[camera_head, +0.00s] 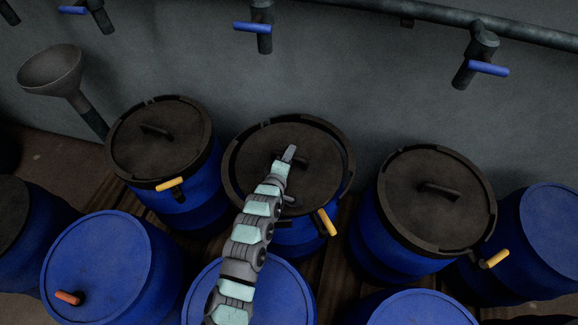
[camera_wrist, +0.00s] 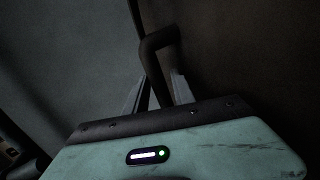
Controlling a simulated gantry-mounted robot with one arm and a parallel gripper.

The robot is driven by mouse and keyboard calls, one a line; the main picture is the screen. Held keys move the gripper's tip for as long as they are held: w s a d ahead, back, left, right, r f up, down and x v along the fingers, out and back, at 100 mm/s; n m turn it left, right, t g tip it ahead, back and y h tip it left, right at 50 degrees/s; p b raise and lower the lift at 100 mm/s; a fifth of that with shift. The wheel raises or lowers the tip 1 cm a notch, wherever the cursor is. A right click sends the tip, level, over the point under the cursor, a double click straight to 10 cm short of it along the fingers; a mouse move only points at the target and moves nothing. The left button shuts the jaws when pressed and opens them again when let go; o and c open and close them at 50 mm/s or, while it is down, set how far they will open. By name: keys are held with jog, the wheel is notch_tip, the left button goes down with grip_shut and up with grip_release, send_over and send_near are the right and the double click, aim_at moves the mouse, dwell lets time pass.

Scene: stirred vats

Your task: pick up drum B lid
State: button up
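Several blue drums stand below me, three of them with dark lids in a row by the wall. No letter shows on them, so I cannot read which is drum B. My gripper (camera_head: 287,158) is at the middle drum's dark lid (camera_head: 310,165). In the wrist view the lid's handle (camera_wrist: 158,55) runs between my two fingers (camera_wrist: 160,92), which look closed on it. In the head view the lid sits unevenly in the dark rim of the middle drum (camera_head: 295,235), with blue showing along its right side. My arm hides part of the handle and the drum's front.
Lidded drums stand at left (camera_head: 185,195) and right (camera_head: 375,245). Blue closed drums (camera_head: 105,265) crowd the front. A grey funnel (camera_head: 52,68) is at the far left. Pipes with blue-handled taps (camera_head: 262,25) run along the wall behind. Yellow-handled drum taps (camera_head: 327,223) stick out in front.

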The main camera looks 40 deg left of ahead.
grip_shut()
dwell(1.4)
